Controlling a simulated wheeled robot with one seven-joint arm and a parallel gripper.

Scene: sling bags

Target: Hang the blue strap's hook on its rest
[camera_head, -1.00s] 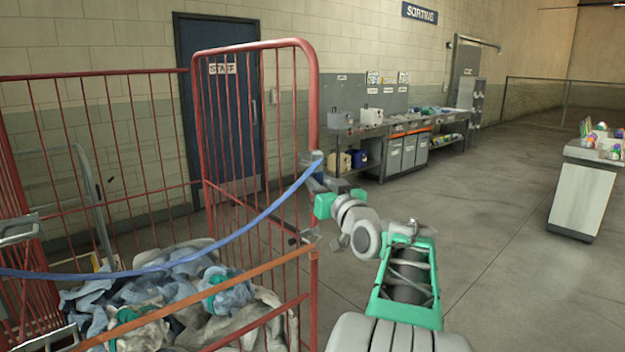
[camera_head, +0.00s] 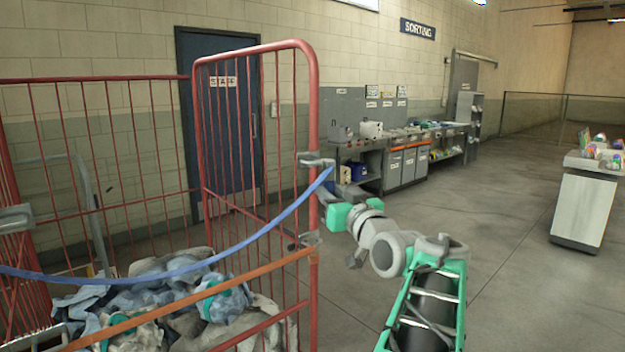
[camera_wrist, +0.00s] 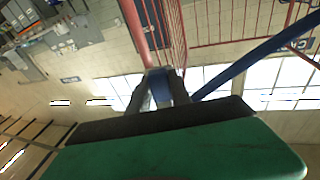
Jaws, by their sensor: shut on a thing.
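The blue strap (camera_head: 215,258) sags across the cage's open front, from the left edge to the right post. Its free end is at my gripper (camera_head: 328,188). The hook itself is too small to make out in the head view. In the wrist view my gripper (camera_wrist: 162,92) is shut on the blue strap end (camera_wrist: 159,82), and the strap (camera_wrist: 250,60) runs off to the upper right. A grey bracket, apparently the rest (camera_head: 314,160), sits on the red post. The strap end is just right of and below it in the head view; whether they touch I cannot tell.
The red cage (camera_head: 314,110) holds crumpled laundry (camera_head: 170,290). An orange strap (camera_head: 190,300) spans its front lower down, ending at a lower grey bracket (camera_head: 308,240). A workbench (camera_head: 400,165) stands along the wall behind. The floor at right is open, before a white counter (camera_head: 582,205).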

